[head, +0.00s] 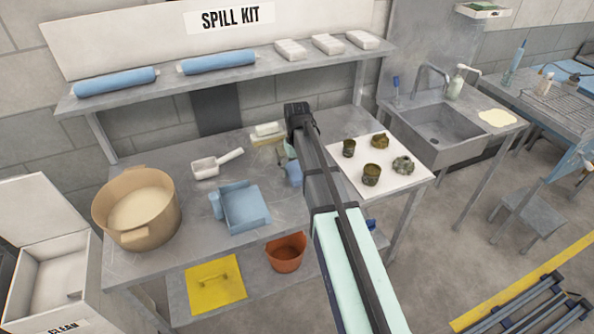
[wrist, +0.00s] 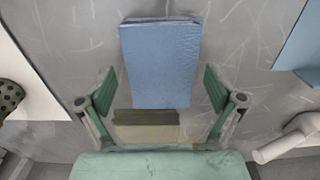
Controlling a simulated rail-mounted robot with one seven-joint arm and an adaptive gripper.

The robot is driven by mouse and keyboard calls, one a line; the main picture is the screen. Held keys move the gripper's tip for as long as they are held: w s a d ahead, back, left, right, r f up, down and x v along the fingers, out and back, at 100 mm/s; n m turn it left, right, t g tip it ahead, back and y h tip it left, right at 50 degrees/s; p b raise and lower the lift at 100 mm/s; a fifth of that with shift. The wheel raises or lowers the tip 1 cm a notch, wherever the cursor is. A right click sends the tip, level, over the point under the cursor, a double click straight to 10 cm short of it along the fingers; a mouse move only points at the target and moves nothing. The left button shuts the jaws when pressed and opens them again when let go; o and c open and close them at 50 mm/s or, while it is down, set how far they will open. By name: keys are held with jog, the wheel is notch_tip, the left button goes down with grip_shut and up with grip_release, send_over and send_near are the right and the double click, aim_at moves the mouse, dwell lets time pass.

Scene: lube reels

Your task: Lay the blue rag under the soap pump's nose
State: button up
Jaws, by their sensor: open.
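The blue rag (wrist: 160,65) is a flat folded rectangle on the grey bench in the wrist view. In the head view the rag (head: 293,173) shows partly, beside my arm. My gripper (wrist: 159,92) is open above the bench, its green fingers on either side of the rag's near end, with nothing held. In the head view my gripper (head: 285,154) is largely hidden by my arm. The soap pump (head: 456,84) is a pale bottle with a white nose pointing right, behind the sink's right side. A cream patch (head: 497,117) lies on the counter to its right.
An olive block (wrist: 147,130) lies close to the rag, between my fingers' bases. A blue dustpan (head: 243,207), white scoop (head: 216,164) and large pot (head: 137,207) stand left. A white mat (head: 408,181) with several dark parts lies right. The sink basin (head: 440,130) is beyond.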

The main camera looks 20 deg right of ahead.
aim_at(297, 170)
notch_tip(297, 170, up, 10)
jog(key=b, duration=0.2)
jog(key=shift+r, duration=0.15)
jog(key=shift+o, duration=0.5)
jog(key=shift+r, duration=0.6)
